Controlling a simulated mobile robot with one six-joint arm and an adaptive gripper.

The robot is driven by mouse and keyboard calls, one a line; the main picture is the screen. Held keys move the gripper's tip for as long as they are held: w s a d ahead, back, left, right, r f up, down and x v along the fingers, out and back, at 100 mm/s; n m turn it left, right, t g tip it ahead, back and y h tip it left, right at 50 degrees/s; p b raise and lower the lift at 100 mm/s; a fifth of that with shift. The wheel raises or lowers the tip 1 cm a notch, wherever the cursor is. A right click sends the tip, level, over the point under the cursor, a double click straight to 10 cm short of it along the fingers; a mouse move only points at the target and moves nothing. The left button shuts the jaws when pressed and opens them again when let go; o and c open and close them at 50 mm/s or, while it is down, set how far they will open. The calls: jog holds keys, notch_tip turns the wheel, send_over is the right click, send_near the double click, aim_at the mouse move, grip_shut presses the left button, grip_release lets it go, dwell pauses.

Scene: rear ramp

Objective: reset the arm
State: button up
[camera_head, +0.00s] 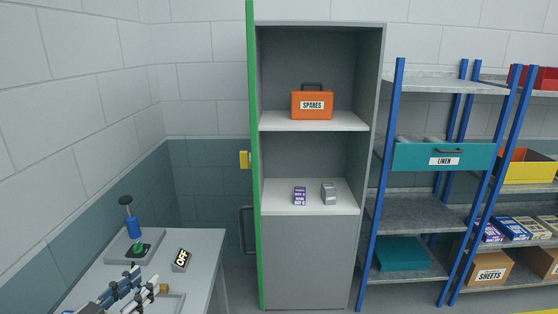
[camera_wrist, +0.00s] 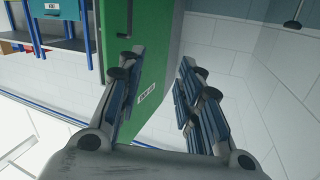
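My gripper (camera_wrist: 160,72) shows in the wrist view with its two blue-and-black fingers spread apart. The gap between them is empty, with the green door (camera_wrist: 158,40) and pale wall behind it. In the head view my gripper (camera_head: 128,284) is at the lower left, over the grey bench (camera_head: 205,262), partly cut off by the bottom edge. I cannot tell whether it touches the bench.
The open cabinet (camera_head: 375,120) holds an orange SPARES case (camera_head: 312,104) and two small boxes. Blue-framed shelves (camera_head: 376,190) stand at right, with a teal LINEN bin (camera_head: 420,158).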

jog(key=w+d+r+n+y, duration=0.1)
jog(key=w+d+r+y, duration=0.25)
jog(key=w+r, duration=0.3)
jog(key=w+d+r+n+y, duration=0.1)
jog(key=w+d+r+y, duration=0.3)
jog(key=r, duration=0.4)
jog(key=d+r+n+g+y, duration=0.2)
jog(key=d+r+n+y, duration=0.15)
jog(key=d, duration=0.25)
jog(key=s+d+f+g+h, duration=0.2)
jog(key=s+d+f+g, duration=0.1)
jog(key=s+d, duration=0.7)
jog(key=s+d+f+g+h, duration=0.2)
jog(key=s+d+f, duration=0.4)
jog(key=s+d, duration=0.5)
jog(key=s+d+f+g+h, duration=0.2)
jog(key=s+d+f+g, duration=0.3)
jog(key=s+d, duration=0.6)
jog(key=shift+s+m, duration=0.35)
jog(key=shift+s, duration=0.15)
